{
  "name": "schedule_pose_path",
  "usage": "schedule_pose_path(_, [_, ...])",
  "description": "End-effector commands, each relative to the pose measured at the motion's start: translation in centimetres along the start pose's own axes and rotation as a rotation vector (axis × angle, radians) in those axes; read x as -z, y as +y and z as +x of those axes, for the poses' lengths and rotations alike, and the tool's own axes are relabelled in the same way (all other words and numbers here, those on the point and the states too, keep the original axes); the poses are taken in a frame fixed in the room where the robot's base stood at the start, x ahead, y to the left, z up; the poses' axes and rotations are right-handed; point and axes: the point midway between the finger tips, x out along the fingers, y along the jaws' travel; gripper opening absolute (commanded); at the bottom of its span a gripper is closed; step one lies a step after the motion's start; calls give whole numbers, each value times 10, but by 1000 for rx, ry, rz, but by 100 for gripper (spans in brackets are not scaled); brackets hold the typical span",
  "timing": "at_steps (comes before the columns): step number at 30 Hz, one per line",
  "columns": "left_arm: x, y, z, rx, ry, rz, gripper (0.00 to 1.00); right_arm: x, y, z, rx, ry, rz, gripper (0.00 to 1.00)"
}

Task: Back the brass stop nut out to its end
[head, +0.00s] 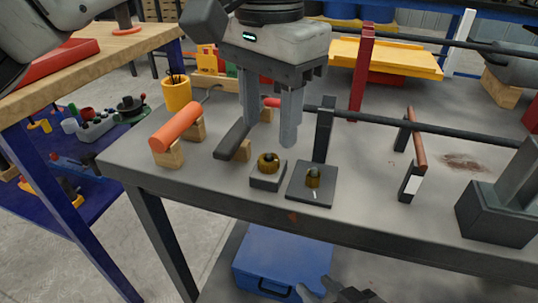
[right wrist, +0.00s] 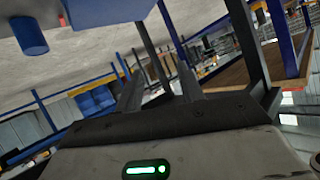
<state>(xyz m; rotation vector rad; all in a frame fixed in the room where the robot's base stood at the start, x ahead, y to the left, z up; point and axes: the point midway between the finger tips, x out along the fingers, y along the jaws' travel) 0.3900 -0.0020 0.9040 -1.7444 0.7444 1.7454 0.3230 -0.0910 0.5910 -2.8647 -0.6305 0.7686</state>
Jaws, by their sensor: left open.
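Two brass pieces stand near the table's front edge in the head view. One brass nut (head: 268,162) sits on a small grey block (head: 266,182). The other brass nut (head: 313,178) stands on a dark square plate (head: 310,197) with a pale mark in front of it. I cannot tell which is the stop nut. My left gripper (head: 269,134) points down, open and empty, above and slightly behind the left nut, apart from both. My right gripper shows in the right wrist view (right wrist: 160,92), its two fingers apart with nothing between them, away from the nuts.
An orange cylinder (head: 175,124) rests on wooden blocks at the left. A dark bar (head: 232,139) lies behind the nuts. A dark block (head: 497,213) stands at the right.

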Motion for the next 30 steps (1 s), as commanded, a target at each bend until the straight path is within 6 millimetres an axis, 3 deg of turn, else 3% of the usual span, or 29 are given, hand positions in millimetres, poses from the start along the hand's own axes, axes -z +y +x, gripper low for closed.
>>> schedule_pose_path(3, [0, -1, 25, 0, -1, -2, 46, 2, -2, 0, 8, 32, -3, 38])
schedule_pose_path(9, [0, 0, 46, 0, 0, -1, 46, 10, -4, -1, 15, 71, -3, 38])
schedule_pose_path(20, [0, 0, 50, -1, 1, -2, 46, 9, -6, -3, 25, 73, -12, 38])
schedule_pose_path(25, [0, 0, 50, -1, 1, -2, 5, 9, -6, -3, 25, 72, -12, 38])
schedule_pose_path(30, [0, 0, 50, -1, 1, -3, 2, 9, -6, -3, 25, 72, -12, 38])
